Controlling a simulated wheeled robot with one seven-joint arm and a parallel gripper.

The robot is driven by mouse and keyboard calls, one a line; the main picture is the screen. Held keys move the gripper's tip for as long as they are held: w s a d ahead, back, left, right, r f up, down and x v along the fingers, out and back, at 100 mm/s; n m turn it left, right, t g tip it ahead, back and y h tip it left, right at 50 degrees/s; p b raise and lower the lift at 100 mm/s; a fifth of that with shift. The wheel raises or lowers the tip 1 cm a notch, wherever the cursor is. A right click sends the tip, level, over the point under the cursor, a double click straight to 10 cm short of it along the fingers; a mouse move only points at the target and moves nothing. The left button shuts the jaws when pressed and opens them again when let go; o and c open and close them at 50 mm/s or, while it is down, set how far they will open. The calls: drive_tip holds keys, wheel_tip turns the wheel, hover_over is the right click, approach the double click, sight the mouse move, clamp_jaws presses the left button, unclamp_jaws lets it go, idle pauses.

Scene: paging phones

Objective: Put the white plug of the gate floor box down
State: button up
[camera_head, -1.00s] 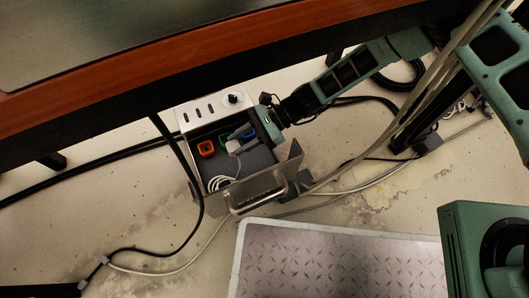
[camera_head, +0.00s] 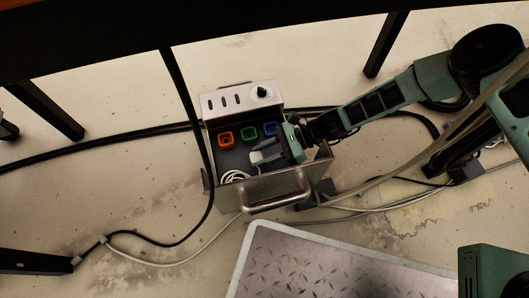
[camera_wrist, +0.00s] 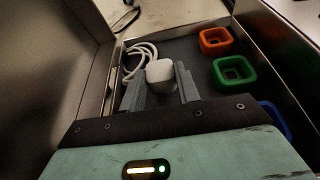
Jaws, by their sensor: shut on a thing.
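The floor box (camera_head: 213,172) is an open metal box with a dark floor and a white panel (camera_head: 232,101) with slots and a black knob at its back. The white plug (camera_head: 258,157) is inside the box, at the tips of my gripper (camera_head: 268,156). In the wrist view the white plug (camera_wrist: 160,71) sits between the two grey fingers of my gripper (camera_wrist: 160,84), which are shut on it. Its white cord (camera_wrist: 139,57) coils beside it. I cannot tell whether the plug touches the box floor.
Orange (camera_head: 225,138), green (camera_head: 249,133) and blue (camera_head: 270,129) square sockets stand in a row behind the plug. A metal handle (camera_head: 276,193) is at the box's front. A diamond-plate lid (camera_head: 330,265) lies in front. Black table legs (camera_head: 385,45) and cables surround the box.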

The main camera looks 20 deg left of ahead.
drive_tip(key=shift+f, duration=0.2)
drive_tip(key=o, duration=1)
drive_tip(key=shift+r, duration=0.1)
drive_tip(key=shift+r, duration=0.2)
drive_tip(key=shift+w+d+r+p, duration=0.2)
drive_tip(key=shift+d+p, duration=0.1)
drive_tip(key=shift+p+v, duration=2.4)
drive_tip(key=shift+v, duration=3.2)
drive_tip(key=shift+f, duration=0.1)
